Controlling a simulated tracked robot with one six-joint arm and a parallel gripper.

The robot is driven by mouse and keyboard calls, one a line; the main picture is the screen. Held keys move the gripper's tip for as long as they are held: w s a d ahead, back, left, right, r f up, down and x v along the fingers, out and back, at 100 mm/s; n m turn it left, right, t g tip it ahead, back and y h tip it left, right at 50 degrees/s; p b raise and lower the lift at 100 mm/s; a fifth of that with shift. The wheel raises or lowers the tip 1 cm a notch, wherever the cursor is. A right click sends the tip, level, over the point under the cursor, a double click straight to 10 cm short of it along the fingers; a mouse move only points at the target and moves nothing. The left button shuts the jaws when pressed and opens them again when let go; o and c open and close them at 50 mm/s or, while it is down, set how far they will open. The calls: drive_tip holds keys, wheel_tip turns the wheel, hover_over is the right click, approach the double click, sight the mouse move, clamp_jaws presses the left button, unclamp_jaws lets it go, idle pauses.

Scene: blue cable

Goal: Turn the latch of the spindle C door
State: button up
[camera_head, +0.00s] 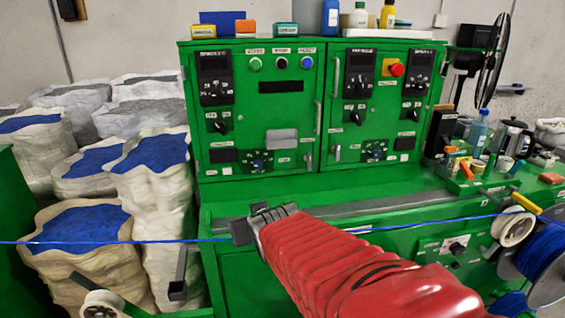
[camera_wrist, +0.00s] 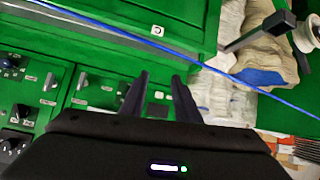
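A green control cabinet (camera_head: 300,165) has two doors side by side. The left door (camera_head: 235,128) and right door (camera_head: 380,130) carry knobs, buttons and labels too small to read, so I cannot tell which is spindle C. A small silver latch (camera_head: 337,152) sits low on the right door's left edge; another (camera_head: 308,158) sits low on the left door's right edge. Similar latches show in the wrist view (camera_wrist: 82,81). My gripper (camera_head: 250,222) is in front of and below the left door, touching no latch. In the wrist view its two dark fingers (camera_wrist: 160,92) are apart and empty.
A taut blue cable (camera_head: 100,242) runs across the front near my gripper. White sacks with blue granules (camera_head: 85,225) stand at the left. Bottles, tools and a blue cable spool (camera_head: 545,260) crowd the right.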

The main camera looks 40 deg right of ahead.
drive_tip(key=w+d+m+t+h, duration=0.1)
drive_tip(key=w+d+t+h, duration=0.2)
drive_tip(key=d, duration=1.1)
drive_tip(key=m+t+h, duration=0.1)
drive_tip(key=t, duration=0.2)
approach(309, 162)
drive_tip(key=v, duration=0.5)
drive_tip(key=shift+d, duration=0.1)
drive_tip(key=shift+w, duration=0.15)
drive_tip(key=x, duration=1.3)
drive_tip(key=shift+w+d, duration=0.3)
drive_tip(key=shift+c, duration=0.5)
clamp_jaws()
drive_tip(key=shift+a, duration=0.1)
